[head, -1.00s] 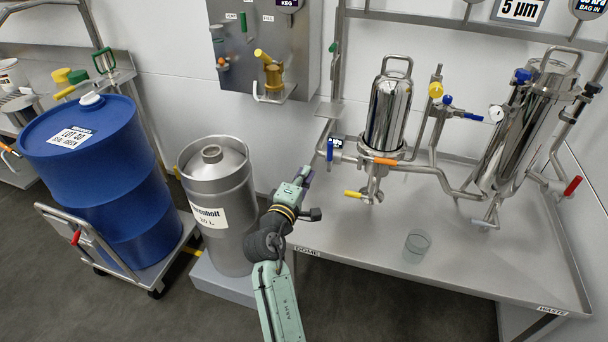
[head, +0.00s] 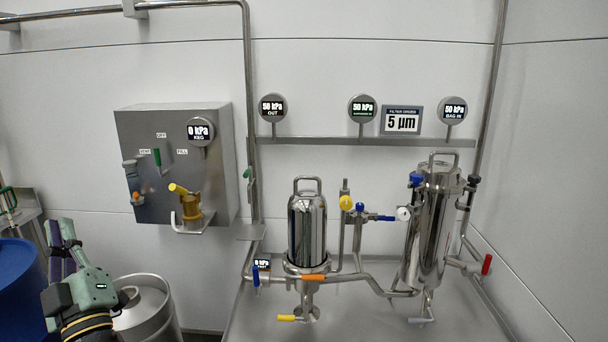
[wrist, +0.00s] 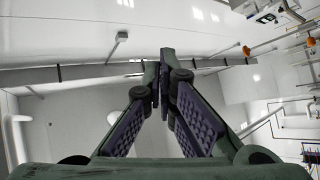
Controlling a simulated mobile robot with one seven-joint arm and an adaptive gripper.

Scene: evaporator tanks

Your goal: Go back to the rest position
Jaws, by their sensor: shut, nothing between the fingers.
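My gripper (head: 62,245) is raised at the lower left of the head view, pointing upward, in front of the blue drum and left of the keg. In the wrist view my gripper (wrist: 160,75) has its two fingertips together with nothing between them. Beyond the fingers the wrist view shows white wall or ceiling and pipes. The gripper touches nothing that I can see.
A steel keg (head: 148,308) and a blue drum (head: 20,285) stand close to my arm. A grey panel (head: 215,150) with a yellow-handled valve (head: 190,205) hangs on the wall. Steel filter housings (head: 307,230) (head: 432,225) stand over the bench (head: 365,320) at right.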

